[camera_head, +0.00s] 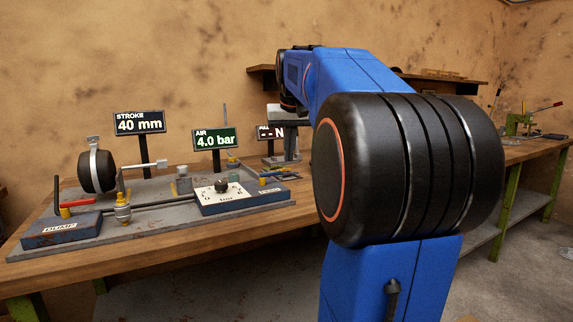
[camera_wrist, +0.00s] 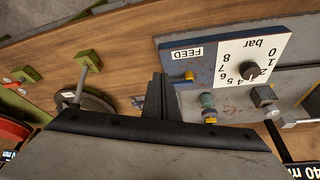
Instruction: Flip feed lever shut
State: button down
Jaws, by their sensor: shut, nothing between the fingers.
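The feed block is a dark blue box whose FEED label (camera_wrist: 187,53) shows upside down in the wrist view. A yellow lever hub (camera_wrist: 189,76) sits at its edge. In the head view the feed lever (camera_head: 272,175) shows as a short blue handle running right from its yellow hub, over the right end of the block. My gripper (camera_wrist: 160,92) is shut and empty, its dark fingers beside the hub end of the block in the wrist view. They hide most of the handle there, and I cannot tell whether they touch it. My arm hides part of the head view.
A pressure dial (camera_head: 221,186) is on the feed block. The DUMP block (camera_head: 62,229) with a red lever (camera_head: 78,203) stands at left. A black wheel (camera_head: 97,171) and upright signs (camera_head: 139,123) stand behind. Bare wooden bench (camera_wrist: 120,55) shows beside the feed block.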

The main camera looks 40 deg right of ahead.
jog(key=shift+d+v, duration=0.2)
jog(key=shift+v, duration=1.2)
